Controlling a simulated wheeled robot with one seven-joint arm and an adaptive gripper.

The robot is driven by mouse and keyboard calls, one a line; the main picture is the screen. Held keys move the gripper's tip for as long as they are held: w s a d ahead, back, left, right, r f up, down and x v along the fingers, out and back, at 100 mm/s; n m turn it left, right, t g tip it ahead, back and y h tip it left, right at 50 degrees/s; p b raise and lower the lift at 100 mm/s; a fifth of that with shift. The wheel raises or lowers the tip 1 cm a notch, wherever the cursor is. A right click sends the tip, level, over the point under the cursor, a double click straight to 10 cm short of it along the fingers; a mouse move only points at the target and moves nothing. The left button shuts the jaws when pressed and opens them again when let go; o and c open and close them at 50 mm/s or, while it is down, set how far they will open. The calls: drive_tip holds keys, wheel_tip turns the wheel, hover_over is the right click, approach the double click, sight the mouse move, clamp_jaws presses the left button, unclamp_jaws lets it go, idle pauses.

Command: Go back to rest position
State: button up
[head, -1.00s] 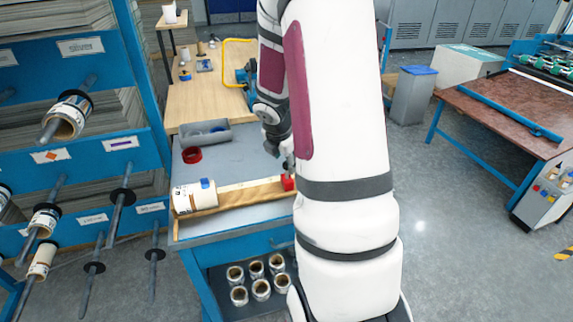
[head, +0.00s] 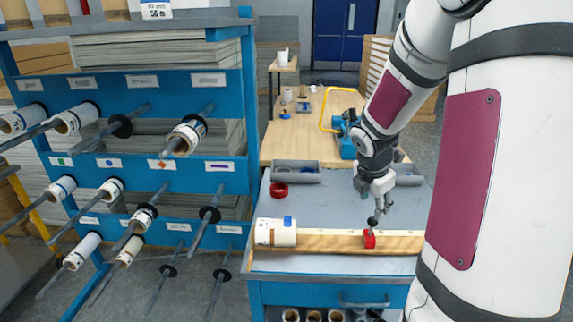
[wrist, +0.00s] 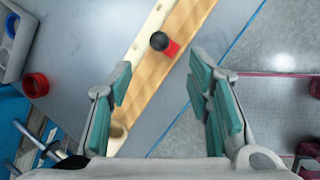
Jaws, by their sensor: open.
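My gripper (head: 379,194) is above the blue-framed workbench (head: 345,262), close over a red block with a black knob (head: 369,239). The block stands on the long wooden measuring board (head: 330,241). In the wrist view, the gripper's teal-padded fingers (wrist: 160,82) are wide apart with nothing between them. There the red block (wrist: 171,49) lies beyond the fingertips, apart from them. A white roll (head: 276,233) with a blue mark lies at the board's left end. My arm hides the board's right end in the head view.
A red ring (head: 279,190) and a grey tray (head: 296,171) lie on the bench behind the board. To the left stands a blue rack (head: 150,84) with rods sticking out, several holding rolls. A wooden table (head: 312,125) stands behind the bench.

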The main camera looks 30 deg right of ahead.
drive_tip(key=shift+r, duration=0.1)
drive_tip(key=s+a+r+m+t, duration=0.1)
drive_tip(key=s+a+r+m, duration=0.1)
drive_tip(key=a+r+m, duration=0.45)
drive_tip(key=s+a+r+m, duration=0.2)
drive_tip(key=a+r, duration=0.2)
drive_tip(key=a, duration=0.5)
drive_tip(key=s+a+r+m+y, duration=0.1)
drive_tip(key=s+a+m+y, duration=0.1)
drive_tip(key=s+a+m, duration=0.2)
drive_tip(key=s+a+r+m+t+y, duration=0.1)
drive_tip(key=s+a+m, duration=0.4)
drive_tip(key=a, duration=0.6)
drive_tip(key=s+r+y, duration=0.1)
drive_tip(key=s, duration=0.1)
drive_tip(key=shift+s+a+r+y+p, duration=0.2)
drive_tip(key=shift+s+r+y+p, duration=0.05)
drive_tip(key=shift+s+y+p, duration=0.1)
